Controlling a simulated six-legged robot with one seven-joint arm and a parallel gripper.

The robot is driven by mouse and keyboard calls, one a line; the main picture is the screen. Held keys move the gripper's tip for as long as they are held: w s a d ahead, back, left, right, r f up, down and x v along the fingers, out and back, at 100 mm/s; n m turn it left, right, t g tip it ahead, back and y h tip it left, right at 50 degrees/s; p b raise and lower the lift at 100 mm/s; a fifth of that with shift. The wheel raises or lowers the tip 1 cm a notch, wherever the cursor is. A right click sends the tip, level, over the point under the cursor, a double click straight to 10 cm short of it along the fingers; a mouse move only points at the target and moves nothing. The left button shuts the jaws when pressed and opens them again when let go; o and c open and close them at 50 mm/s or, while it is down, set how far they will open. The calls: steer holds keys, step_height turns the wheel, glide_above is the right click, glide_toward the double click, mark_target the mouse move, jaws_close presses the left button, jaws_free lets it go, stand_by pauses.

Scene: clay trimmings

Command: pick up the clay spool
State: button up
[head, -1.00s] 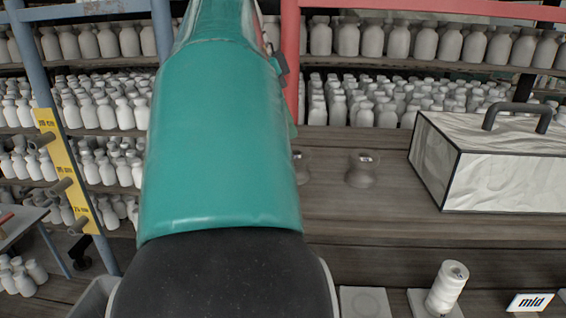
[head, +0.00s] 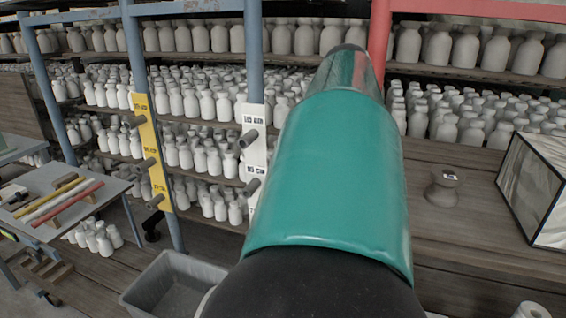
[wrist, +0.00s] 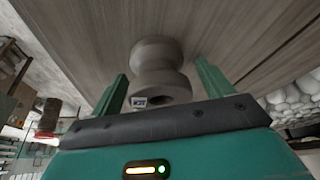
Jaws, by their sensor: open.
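A grey-brown clay spool (head: 444,187) with a small label on its top stands on the wooden bench, right of my arm in the head view. In the wrist view a clay spool (wrist: 158,65) with a small label at its rim lies ahead between my fingers; I cannot tell whether it is the same one. My gripper (wrist: 160,70) is open, one green finger to each side of the spool. Nothing is held, and whether the fingers reach around its waist is unclear. My arm hides the gripper in the head view.
A pale box with black edges (head: 540,190) stands right of the spool. Shelves of white bottles (head: 465,115) run behind. A grey bin (head: 172,285) sits below left, and a side table (head: 60,190) holds coloured rods. A white spool top (head: 531,311) shows at the lower edge.

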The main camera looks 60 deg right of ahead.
steer(key=c, duration=1.2)
steer(key=shift+r, duration=0.15)
